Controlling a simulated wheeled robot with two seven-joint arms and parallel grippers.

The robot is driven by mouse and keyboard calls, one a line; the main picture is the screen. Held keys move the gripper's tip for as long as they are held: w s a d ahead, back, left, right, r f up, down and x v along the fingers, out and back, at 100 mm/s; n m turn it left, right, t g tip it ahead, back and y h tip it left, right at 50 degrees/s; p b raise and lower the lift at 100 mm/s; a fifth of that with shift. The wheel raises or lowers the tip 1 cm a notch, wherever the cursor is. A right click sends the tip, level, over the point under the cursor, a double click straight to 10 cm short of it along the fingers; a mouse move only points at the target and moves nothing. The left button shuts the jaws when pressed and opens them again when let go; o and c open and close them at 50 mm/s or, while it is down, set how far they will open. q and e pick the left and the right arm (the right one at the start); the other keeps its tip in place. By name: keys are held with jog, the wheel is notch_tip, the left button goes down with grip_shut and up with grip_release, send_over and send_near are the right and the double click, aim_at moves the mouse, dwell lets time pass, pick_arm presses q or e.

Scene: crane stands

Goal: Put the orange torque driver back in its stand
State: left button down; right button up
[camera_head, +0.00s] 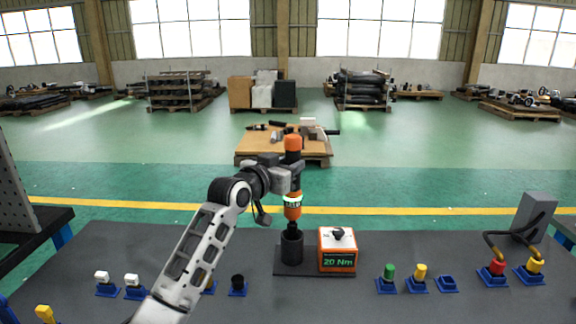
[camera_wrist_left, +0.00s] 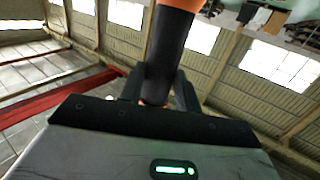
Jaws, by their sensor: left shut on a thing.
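The orange torque driver (camera_head: 292,206) is upright in the head view, with a black grip section and a dark tip. My left gripper (camera_head: 295,178) is shut on the driver's black section, between its orange top and orange lower body. In the left wrist view the driver (camera_wrist_left: 170,45) runs up from between the fingers (camera_wrist_left: 158,88). The stand's black cup (camera_head: 291,249) is directly below the driver. The driver's tip is at the cup's mouth; I cannot tell whether it is inside. My right gripper is not in view.
An orange and white box (camera_head: 337,250) reading 20 Nm is beside the cup on the same dark base. Several small blue holders with coloured plugs stand along the table (camera_head: 330,296). A grey box with cables (camera_head: 535,217) is at the right.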

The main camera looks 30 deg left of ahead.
aim_at(288, 203)
pick_arm(q)
jog(key=shift+f+b, duration=1.6)
jog(key=shift+f, duration=0.95)
jog(key=shift+f+b, duration=1.2)
jog(key=shift+f, duration=0.75)
jog(key=c, duration=0.9)
grip_release()
jog(key=shift+f, duration=0.45)
jog(key=shift+s+r+p, duration=0.25)
jog(key=shift+s+p, duration=0.25)
jog(key=shift+s, duration=0.05)
jog(key=shift+s+a+r+p, duration=0.15)
jog(key=shift+s+p, duration=0.75)
jog(key=shift+s, duration=0.45)
jog(key=shift+s+r+p, duration=0.1)
jog(key=shift+s+p, duration=0.25)
jog(key=shift+s, duration=0.3)
